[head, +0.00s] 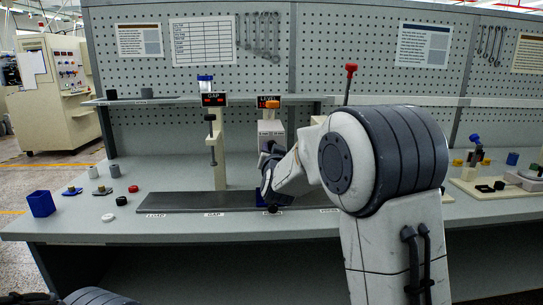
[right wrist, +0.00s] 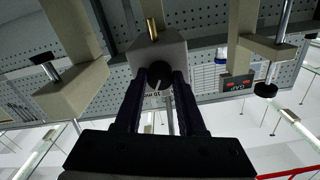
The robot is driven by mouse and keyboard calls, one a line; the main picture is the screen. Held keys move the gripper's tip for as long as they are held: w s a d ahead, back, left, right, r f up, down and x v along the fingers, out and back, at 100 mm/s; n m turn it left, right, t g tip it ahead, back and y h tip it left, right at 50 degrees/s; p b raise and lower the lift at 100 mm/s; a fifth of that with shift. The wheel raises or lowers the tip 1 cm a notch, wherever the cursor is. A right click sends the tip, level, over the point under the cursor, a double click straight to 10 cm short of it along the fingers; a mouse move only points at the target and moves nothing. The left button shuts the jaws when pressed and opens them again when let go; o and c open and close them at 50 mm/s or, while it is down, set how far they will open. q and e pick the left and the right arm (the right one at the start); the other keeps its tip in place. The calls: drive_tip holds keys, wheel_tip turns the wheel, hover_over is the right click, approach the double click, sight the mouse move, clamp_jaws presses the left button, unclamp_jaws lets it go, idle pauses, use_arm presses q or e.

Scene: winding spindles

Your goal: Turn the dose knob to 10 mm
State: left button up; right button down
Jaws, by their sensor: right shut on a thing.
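The dose knob (right wrist: 158,74) is a small black round knob with a white pointer line, on a beige block (right wrist: 156,52) in the right wrist view. My right gripper (right wrist: 160,80) is shut on this knob, one dark finger on each side. A white label with partly covered "mm" lettering (right wrist: 152,93) shows upside down beside the knob; I cannot tell exactly which mark the pointer meets. In the head view my right gripper (head: 268,180) is in front of the beige station (head: 271,128) with an orange top, and the knob is hidden there. My left gripper is not in view.
A beige GAP post (head: 218,150) with a red display stands just left. A dark strip (head: 185,202) lies along the bench front. Small caps and a blue bin (head: 41,204) are at the left. A red-topped lever (head: 350,80) rises behind my right arm.

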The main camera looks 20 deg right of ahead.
idle(0.3)
drive_tip(key=c, duration=0.5)
unclamp_jaws()
drive_tip(key=v, duration=1)
drive_tip(key=shift+s+b, duration=0.2)
drive_tip(key=shift+b, duration=0.25)
drive_tip(key=shift+a, duration=0.1)
